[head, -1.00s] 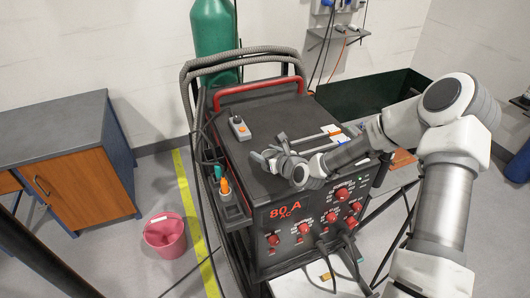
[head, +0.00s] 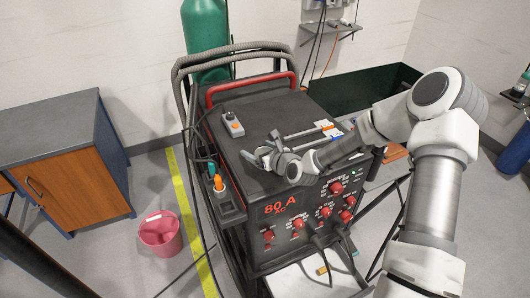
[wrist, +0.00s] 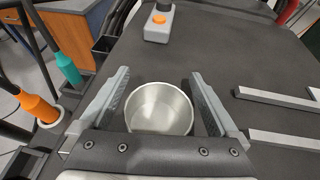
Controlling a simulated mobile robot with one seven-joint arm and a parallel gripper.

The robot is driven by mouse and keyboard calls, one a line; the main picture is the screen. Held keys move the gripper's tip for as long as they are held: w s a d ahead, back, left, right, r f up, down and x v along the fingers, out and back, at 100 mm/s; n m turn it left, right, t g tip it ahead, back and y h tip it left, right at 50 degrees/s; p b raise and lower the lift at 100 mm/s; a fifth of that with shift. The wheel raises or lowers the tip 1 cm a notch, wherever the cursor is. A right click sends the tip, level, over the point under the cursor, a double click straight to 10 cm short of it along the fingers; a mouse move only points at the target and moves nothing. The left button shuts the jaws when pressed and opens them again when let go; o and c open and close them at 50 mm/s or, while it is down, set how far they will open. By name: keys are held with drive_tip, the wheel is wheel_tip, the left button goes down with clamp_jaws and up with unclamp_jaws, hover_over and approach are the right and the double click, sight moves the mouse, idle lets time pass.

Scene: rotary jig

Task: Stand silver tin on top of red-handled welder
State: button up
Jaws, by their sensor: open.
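The red-handled welder (head: 225,150) is a dark box with a flat top, a red handle bar at its back and a lit front panel reading 80 A. The silver tin (wrist: 159,112) is a round, open-topped cup, upright in the wrist view. It appears to stand on the welder's top near the front left. My gripper (head: 259,144) is low over that top. In the wrist view my gripper (wrist: 160,75) is open, one finger on each side of the tin, close to its walls. The tin is hard to make out in the head view. Its base is hidden.
A grey control box with an orange button (head: 233,125) and metal bars (head: 300,136) lie on the welder's top. Tools with orange (wrist: 38,110) and teal handles (wrist: 67,67) stand in a side holder. A pink bucket (head: 160,236) is on the floor.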

drive_tip(key=v, duration=1.2)
drive_tip(key=shift+r+b, duration=0.15)
drive_tip(key=shift+b, duration=0.2)
